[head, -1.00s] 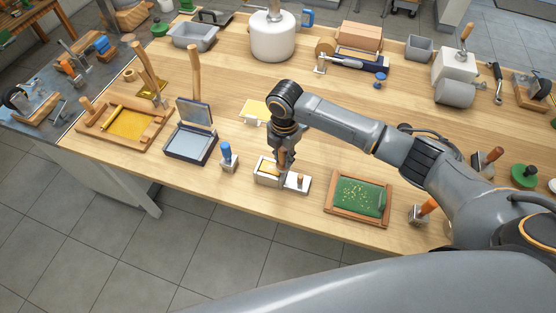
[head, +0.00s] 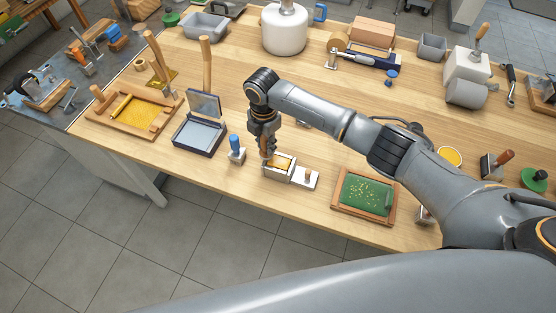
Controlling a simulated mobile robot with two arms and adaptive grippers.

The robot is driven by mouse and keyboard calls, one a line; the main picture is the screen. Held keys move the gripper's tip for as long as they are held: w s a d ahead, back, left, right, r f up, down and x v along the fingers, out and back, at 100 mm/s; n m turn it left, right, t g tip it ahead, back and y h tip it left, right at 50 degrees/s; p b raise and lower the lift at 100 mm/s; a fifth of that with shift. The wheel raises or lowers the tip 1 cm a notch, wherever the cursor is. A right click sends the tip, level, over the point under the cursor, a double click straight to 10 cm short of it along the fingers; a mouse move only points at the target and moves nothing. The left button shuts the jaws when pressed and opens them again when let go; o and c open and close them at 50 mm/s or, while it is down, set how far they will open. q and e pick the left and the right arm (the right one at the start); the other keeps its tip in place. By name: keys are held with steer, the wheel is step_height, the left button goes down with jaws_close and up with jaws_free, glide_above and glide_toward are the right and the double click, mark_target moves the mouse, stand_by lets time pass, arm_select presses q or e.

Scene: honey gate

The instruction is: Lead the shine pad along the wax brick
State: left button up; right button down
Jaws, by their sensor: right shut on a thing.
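The wax brick (head: 282,162) is a yellow block in a white holder (head: 305,182) near the table's front edge. My right gripper (head: 267,150) points down at the left end of the brick. It is shut on a brown wooden handle, which I take to be the shine pad's (head: 267,155). The pad's underside is hidden, so I cannot tell whether it touches the brick. My left gripper is not in view.
A blue-handled tool (head: 236,146) stands close on the left, beside an open dark-framed box (head: 197,137). A green board in a wooden frame (head: 367,194) lies to the right. A white pot (head: 285,33) stands behind. Bare tabletop lies in front of the holder.

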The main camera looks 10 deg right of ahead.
steer(key=shift+s+d, duration=0.15)
steer(key=shift+d, duration=0.05)
steer(key=shift+f, duration=0.5)
steer(key=shift+a, duration=0.1)
steer(key=shift+f, duration=0.3)
steer(key=s+d, duration=0.1)
steer(key=d, duration=0.1)
steer(key=s+d, duration=0.1)
steer(key=d, duration=0.1)
steer(key=s+d, duration=0.2)
steer(key=shift+s+d+f, duration=0.1)
steer(key=shift+d, duration=0.05)
steer(key=shift+r, duration=1.2)
